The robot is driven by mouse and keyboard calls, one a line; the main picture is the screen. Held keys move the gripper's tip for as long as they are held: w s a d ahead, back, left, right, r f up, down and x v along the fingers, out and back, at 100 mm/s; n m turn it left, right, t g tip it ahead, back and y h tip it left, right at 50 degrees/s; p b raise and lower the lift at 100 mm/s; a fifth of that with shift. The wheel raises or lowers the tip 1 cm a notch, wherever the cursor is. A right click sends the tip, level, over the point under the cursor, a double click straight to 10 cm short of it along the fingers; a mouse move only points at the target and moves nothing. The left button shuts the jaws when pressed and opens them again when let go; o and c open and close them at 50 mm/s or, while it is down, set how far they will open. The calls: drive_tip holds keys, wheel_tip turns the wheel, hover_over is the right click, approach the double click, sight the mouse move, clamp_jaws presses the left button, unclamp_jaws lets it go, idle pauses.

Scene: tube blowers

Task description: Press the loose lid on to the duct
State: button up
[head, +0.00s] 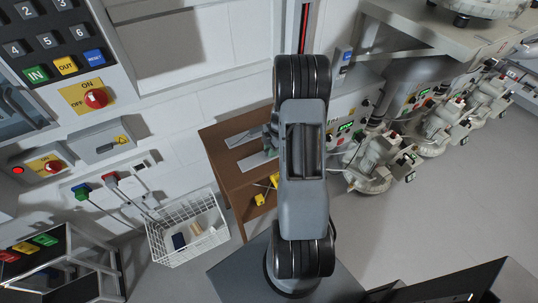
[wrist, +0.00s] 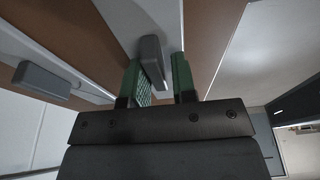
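Two flat grey plates lie on the brown wooden stand in the head view, an upper one (head: 244,137) and a lower one (head: 256,159). In the wrist view a grey block-like handle (wrist: 152,62) stands on a pale plate, and a second handle (wrist: 45,80) shows on another plate at left. I cannot tell which plate is the loose lid, and no duct opening is visible. My gripper (wrist: 160,78) has green fingers set apart, with the first handle between their tips and a gap at the right finger. In the head view my arm largely hides the gripper.
The brown stand (head: 224,174) has yellow items (head: 262,194) on its lower part. A white wire basket (head: 188,228) stands left of it. Several blower machines (head: 372,160) stand right of my arm. A wall panel (head: 60,40) is at upper left. Floor at right is clear.

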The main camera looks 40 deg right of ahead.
drive_tip(key=shift+a+f, duration=0.1)
drive_tip(key=shift+f, duration=0.2)
clamp_jaws()
drive_tip(key=shift+s, duration=0.1)
drive_tip(key=shift+r, duration=0.2)
drive_tip(key=shift+r+p, duration=0.3)
drive_tip(key=shift+r, duration=0.15)
drive_tip(key=shift+w+r+p, duration=0.2)
drive_tip(key=shift+r+p, duration=1)
drive_tip(key=shift+r, duration=1.35)
